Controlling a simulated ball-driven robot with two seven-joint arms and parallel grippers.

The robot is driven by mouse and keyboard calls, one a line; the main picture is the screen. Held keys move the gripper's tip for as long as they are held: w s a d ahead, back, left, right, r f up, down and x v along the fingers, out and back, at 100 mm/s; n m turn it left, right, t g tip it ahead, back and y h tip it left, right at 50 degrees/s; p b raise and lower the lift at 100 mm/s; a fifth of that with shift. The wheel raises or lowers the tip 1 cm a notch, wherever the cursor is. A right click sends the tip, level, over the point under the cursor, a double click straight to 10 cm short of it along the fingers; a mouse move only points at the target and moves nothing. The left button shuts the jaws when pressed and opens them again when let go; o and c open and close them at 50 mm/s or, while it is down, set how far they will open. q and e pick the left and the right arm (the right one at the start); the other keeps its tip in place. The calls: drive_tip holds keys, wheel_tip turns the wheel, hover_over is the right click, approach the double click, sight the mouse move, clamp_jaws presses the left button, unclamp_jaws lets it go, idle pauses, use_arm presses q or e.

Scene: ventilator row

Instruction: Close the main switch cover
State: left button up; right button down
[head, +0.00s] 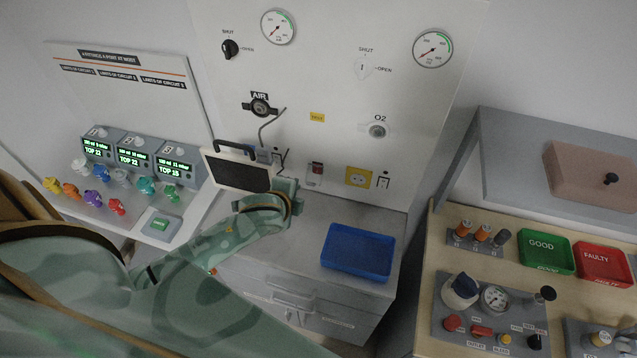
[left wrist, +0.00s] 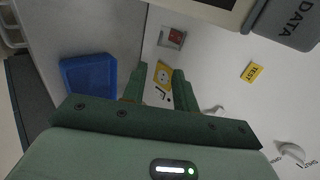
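The main switch (head: 317,167), a small red switch in a pale housing, sits low on the white wall panel in the head view. A pale grey flap (head: 313,181) shows just below the red part; it looks like the cover, but its angle is hard to tell. The left wrist view shows the switch (left wrist: 174,38) beyond the fingers. My left gripper (head: 289,187) is left of and slightly below the switch, apart from it. In the left wrist view its fingers (left wrist: 159,76) are spread with nothing between them. My right gripper is in neither view.
A yellow socket (head: 358,177) is right of the switch. A framed dark screen (head: 237,172) with a handle is close to my left gripper. A blue tray (head: 357,251) lies on the grey counter below. A bench with green and red bins stands right.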

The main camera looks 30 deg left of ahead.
sight(310, 185)
use_arm(q)
drive_tip(key=b+x, duration=0.4)
drive_tip(key=x, duration=1.2)
drive_tip(key=shift+w+d, duration=0.1)
clamp_jaws()
